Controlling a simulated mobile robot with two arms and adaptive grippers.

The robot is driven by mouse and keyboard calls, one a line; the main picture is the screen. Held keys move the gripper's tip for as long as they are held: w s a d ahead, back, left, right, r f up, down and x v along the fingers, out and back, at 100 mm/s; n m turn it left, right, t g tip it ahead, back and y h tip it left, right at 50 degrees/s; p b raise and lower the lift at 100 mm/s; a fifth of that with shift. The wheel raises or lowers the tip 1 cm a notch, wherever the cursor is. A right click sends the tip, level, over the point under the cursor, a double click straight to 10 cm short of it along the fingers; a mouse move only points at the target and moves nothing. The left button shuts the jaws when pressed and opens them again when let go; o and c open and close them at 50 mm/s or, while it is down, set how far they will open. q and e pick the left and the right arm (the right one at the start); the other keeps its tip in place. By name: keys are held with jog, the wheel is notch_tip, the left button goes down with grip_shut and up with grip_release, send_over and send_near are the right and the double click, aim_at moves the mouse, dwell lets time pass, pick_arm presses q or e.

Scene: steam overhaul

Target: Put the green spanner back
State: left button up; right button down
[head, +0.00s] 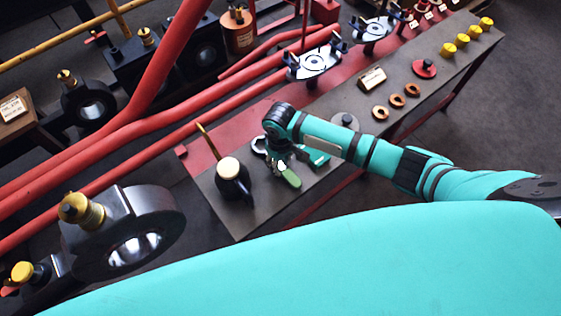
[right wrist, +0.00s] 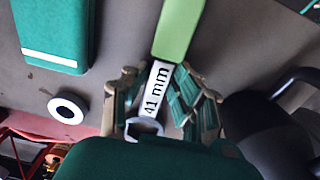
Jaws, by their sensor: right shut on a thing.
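The green spanner has a bright green handle (right wrist: 178,30) and a pale shank marked "41 mm" (right wrist: 157,88). In the head view its green handle (head: 291,178) sticks out below my right gripper (head: 277,161), over the near end of the dark bench top. My right gripper (right wrist: 158,105) is shut on the spanner's shank, one finger on each side. Whether the spanner touches the bench top I cannot tell. My left gripper is not in view.
A black oil can (head: 232,180) with a brass spout stands just left of the gripper. A teal block (right wrist: 50,35) lies on the bench top (head: 222,210), close on the other side. Copper rings (head: 397,100), yellow knobs (head: 462,40) and a red knob (head: 424,69) sit farther along.

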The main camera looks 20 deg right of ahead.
aim_at(280, 165)
jog(key=shift+f, duration=0.1)
jog(key=c, duration=1.1)
grip_release()
jog(key=shift+o, duration=0.2)
notch_tip(280, 165, up, 12)
jog(key=p, duration=0.1)
jog(key=shift+p, duration=0.4)
